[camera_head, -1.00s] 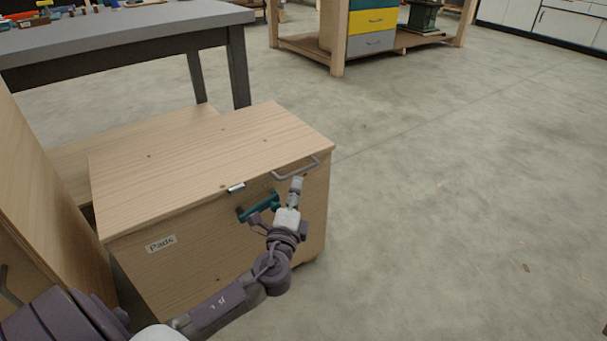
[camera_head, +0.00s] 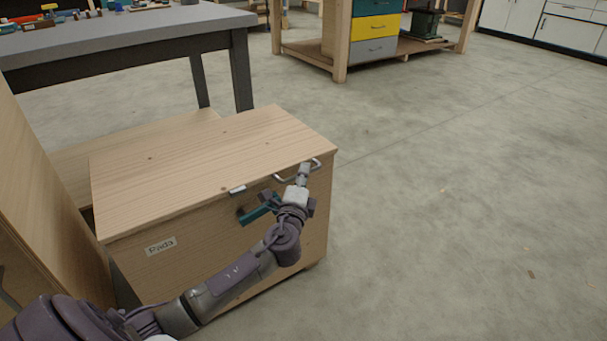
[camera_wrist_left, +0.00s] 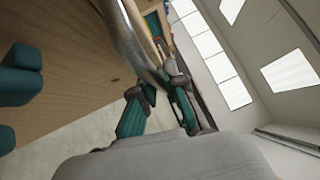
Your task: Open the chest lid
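The wooden chest (camera_head: 200,165) stands on the floor with its flat lid (camera_head: 205,150) closed. A metal handle (camera_head: 318,163) is at the right of the lid's front edge. My left gripper (camera_head: 303,170) is at this handle, and its fingertips are hard to make out in the head view. In the left wrist view the teal fingers of my left gripper (camera_wrist_left: 160,105) are apart. The metal handle bar (camera_wrist_left: 133,40) runs down toward the gap between them; I cannot tell whether they touch it. My right gripper is not in view.
A teal bar (camera_head: 260,209) and a small metal plate (camera_head: 237,190) are on the chest's front side, left of my gripper. A grey table (camera_head: 130,35) stands behind the chest. A wooden panel (camera_head: 50,210) is close on the left.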

